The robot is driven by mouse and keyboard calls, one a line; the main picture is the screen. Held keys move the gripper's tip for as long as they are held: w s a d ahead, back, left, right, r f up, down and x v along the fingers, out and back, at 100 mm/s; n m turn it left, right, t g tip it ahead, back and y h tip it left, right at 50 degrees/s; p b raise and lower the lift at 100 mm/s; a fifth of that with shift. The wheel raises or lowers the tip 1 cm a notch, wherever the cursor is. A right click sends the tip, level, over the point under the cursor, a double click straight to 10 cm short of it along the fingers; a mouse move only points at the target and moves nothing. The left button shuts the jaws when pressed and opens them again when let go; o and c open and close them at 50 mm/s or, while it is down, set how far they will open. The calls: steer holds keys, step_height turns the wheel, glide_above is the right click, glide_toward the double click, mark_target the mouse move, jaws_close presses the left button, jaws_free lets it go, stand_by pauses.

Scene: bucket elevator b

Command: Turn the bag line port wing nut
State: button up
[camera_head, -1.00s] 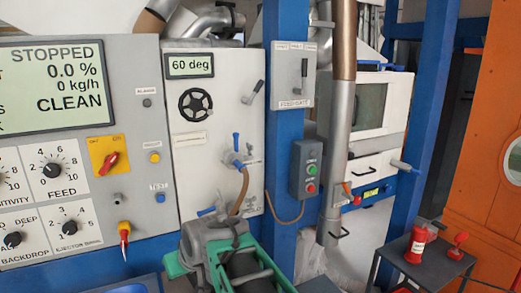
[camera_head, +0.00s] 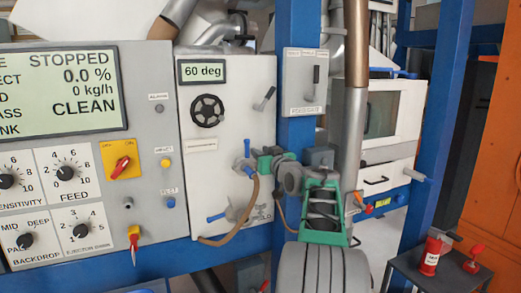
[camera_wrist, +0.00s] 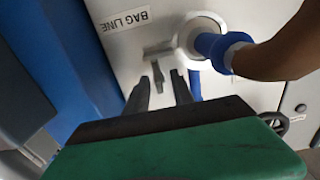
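The bag line port (camera_wrist: 190,42) is a pale round collar on the white panel, next to the "BAG LINE" label, in the wrist view. A blue fitting (camera_wrist: 215,48) with a brown hose comes out of it. A small grey T-shaped piece, apparently the wing nut (camera_wrist: 157,66), is beside the collar. My gripper (camera_wrist: 158,82) is open and empty, its two dark fingertips on either side of the grey piece's lower end; contact cannot be told. In the head view my gripper (camera_head: 256,165) is at the upper hose fitting (camera_head: 244,163), and my wrist hides part of the panel.
The brown hose (camera_head: 254,190) loops from the upper fitting to the lower port area (camera_head: 228,216), close to my gripper. A blue post (camera_head: 297,120) stands right of the white panel. The control panel (camera_head: 120,160) is to the left. A small table (camera_head: 425,270) holds red items at right.

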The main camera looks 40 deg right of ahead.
steer(key=shift+w, duration=0.35)
steer(key=shift+c, duration=0.3)
jaws_close()
